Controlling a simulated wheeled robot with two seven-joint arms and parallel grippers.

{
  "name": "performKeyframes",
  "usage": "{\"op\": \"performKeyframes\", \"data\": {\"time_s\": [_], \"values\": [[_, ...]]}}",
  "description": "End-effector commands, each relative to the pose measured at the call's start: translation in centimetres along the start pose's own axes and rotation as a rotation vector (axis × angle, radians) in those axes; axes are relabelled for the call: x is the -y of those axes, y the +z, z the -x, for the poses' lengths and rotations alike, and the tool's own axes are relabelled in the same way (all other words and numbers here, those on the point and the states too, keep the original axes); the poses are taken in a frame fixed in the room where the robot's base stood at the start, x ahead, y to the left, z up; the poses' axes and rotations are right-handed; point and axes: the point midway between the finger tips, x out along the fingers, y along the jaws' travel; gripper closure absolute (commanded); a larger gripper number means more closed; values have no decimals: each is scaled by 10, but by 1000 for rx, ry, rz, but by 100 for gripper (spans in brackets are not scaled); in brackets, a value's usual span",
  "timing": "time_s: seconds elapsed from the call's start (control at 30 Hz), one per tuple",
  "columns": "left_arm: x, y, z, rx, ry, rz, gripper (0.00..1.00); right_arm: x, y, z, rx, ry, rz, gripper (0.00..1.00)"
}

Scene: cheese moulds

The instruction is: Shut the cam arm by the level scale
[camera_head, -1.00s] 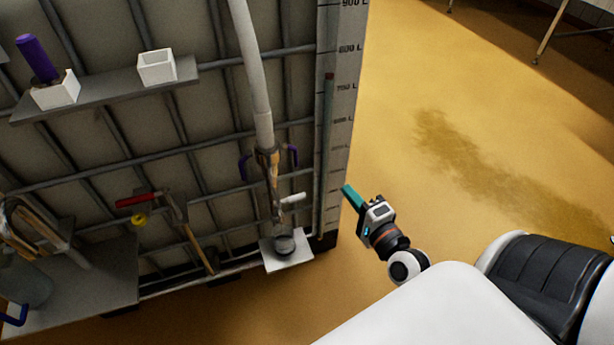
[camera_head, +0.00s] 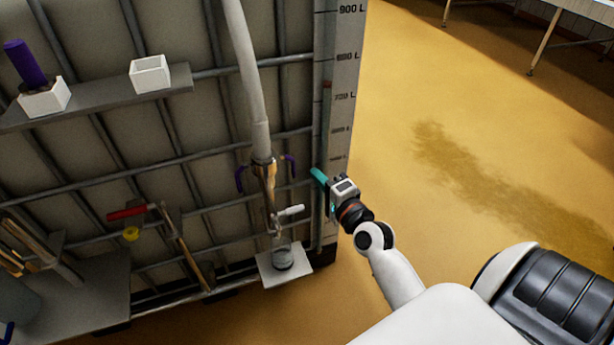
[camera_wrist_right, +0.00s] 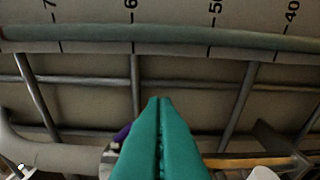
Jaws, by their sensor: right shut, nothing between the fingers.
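The coupling (camera_head: 263,172) at the lower end of the grey hose has two purple cam arms. The cam arm by the level scale (camera_head: 291,164) stands out to the right and bends down, with a gap to the coupling body. The other cam arm (camera_head: 239,178) is on the left side. The level scale (camera_head: 340,60) runs upright along the tank's right edge. My right gripper (camera_head: 318,175) is shut and empty, its teal fingers in front of the scale, right of the near cam arm and apart from it. In the wrist view a purple piece (camera_wrist_right: 122,134) shows left of the fingers, partly hidden.
A white-handled lever (camera_head: 290,210) sits below the coupling, above a glass jar (camera_head: 283,255) on a small white shelf (camera_head: 297,272). Tank cage bars (camera_head: 215,205) run behind. A red-handled tool (camera_head: 127,212) hangs at left. The floor at right is clear.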

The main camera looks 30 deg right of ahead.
Motion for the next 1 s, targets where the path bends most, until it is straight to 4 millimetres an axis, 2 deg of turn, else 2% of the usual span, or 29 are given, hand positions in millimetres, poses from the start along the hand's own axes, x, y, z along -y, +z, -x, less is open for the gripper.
{"op": "performKeyframes", "data": {"time_s": [0.1, 0.23, 0.73, 0.83, 1.0], "values": [[0, -1, -2, -4, 0, 0, 100, 0, -13, -11, 0, 0, -6, 100], [0, -1, -2, -5, 0, 0, 100, 0, -20, -18, -1, -1, -3, 100], [0, 2, 2, 7, 0, 1, 100, 1, -24, -21, -1, 1, -19, 100], [0, -6, -15, -12, -1, -1, 100, 1, -29, -24, -1, 8, -52, 100], [1, -7, -21, -13, -1, -2, 100, 2, -32, -26, -2, 15, -73, 100]]}}
